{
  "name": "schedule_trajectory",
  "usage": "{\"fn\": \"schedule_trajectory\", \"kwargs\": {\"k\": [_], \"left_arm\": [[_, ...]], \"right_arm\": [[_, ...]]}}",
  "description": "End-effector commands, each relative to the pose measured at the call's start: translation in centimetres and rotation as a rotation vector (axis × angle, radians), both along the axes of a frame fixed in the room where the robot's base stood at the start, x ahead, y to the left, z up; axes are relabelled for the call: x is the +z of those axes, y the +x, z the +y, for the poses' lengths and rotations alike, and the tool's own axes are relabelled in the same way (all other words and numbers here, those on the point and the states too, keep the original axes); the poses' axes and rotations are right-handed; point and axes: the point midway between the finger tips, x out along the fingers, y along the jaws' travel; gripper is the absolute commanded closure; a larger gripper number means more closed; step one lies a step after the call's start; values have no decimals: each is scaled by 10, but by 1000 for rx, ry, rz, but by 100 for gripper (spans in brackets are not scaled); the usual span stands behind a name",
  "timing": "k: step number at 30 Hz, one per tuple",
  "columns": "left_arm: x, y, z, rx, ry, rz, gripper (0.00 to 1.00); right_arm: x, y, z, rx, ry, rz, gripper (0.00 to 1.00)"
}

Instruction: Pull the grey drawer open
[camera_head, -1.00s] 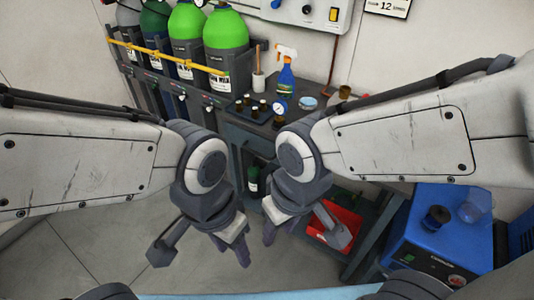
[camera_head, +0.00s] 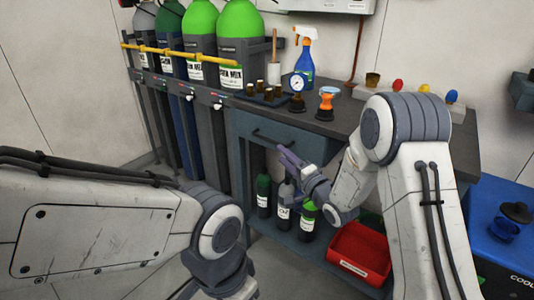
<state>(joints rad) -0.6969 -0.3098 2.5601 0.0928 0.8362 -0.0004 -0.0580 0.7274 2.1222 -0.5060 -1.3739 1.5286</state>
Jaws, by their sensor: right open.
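The grey drawer (camera_head: 303,143) is under the top of the workbench, and its front looks flush and shut. A dark bar handle (camera_head: 266,140) runs across the front. My right gripper (camera_head: 284,158) is open, just below and in front of the handle. It overlaps the lower edge of the drawer front in this view, and I cannot tell whether it touches. Nothing is between its fingers. My left arm comes in at the lower left, and its fingers are below the bottom edge of the picture.
Several bottles (camera_head: 283,207) and a red bin (camera_head: 358,254) stand on the lower shelf. A spray bottle (camera_head: 304,62), a gauge (camera_head: 297,84) and small parts are on the bench top (camera_head: 345,112). Gas cylinders (camera_head: 228,65) stand left, a blue machine (camera_head: 489,215) right.

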Motion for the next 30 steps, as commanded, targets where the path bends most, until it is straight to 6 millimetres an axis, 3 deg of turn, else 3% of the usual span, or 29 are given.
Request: {"fn": "schedule_trajectory", "kwargs": {"k": [5, 18, 30], "left_arm": [[-4, 0, 0, 0, -1, -1, 50], [-14, 0, 0, 0, -1, -1, 50], [-15, 0, 0, 0, 0, 0, 50]], "right_arm": [[2, 15, 9, 6, 19, -10, 55], [6, 78, 48, 3, 15, -8, 55], [8, 88, 54, 2, 17, -6, 55]]}}
